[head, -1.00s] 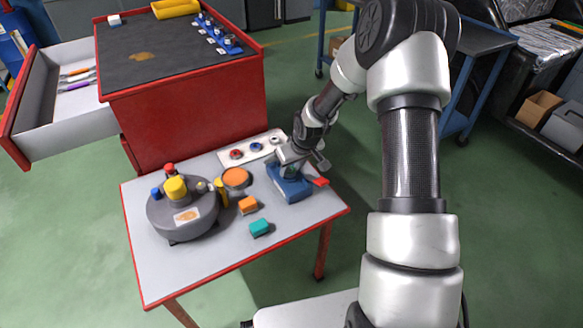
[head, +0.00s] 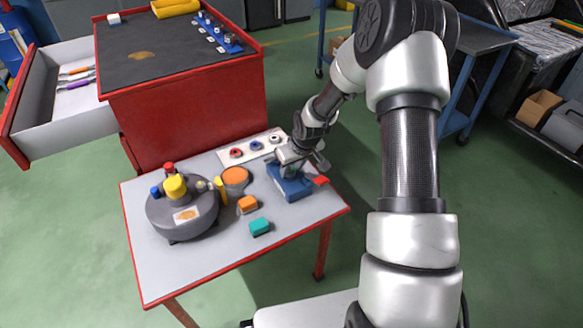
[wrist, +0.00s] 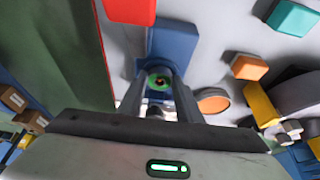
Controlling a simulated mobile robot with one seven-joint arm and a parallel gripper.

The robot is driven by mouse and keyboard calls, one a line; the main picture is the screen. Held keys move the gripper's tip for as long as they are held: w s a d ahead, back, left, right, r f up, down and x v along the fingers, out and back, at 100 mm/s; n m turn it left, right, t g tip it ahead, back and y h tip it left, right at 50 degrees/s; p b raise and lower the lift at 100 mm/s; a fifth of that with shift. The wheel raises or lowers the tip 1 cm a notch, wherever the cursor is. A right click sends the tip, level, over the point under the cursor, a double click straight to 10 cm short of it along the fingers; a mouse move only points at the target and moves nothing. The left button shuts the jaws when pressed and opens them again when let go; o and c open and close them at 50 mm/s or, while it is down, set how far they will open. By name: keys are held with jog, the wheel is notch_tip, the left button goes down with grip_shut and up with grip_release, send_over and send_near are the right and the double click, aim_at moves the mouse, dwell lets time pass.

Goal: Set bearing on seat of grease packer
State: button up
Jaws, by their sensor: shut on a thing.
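The grease packer is a blue block (head: 291,188) with a red lever (head: 321,181) at its right, on the small table. My gripper (head: 289,168) points down at its top. In the wrist view, the two fingers (wrist: 160,86) are shut on a green-rimmed bearing (wrist: 159,80) with a dark centre. The blue packer body (wrist: 172,38) and the red lever (wrist: 130,8) show around and beyond it. The bearing is at or just above the packer's seat; I cannot tell whether it touches. The seat is mostly hidden by the bearing and fingers.
A white tray (head: 264,152) with red, blue and white rings lies behind the packer. An orange disc (head: 235,178), an orange block (head: 248,204), a teal block (head: 260,227) and a grey round fixture (head: 183,218) stand to the left. The table's front middle is clear.

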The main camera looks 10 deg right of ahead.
jog(key=o, duration=1.6)
jog(key=shift+r, duration=0.1)
notch_tip(320, 180, up, 8)
jog(key=p, duration=0.5)
jog(key=shift+p, duration=0.35)
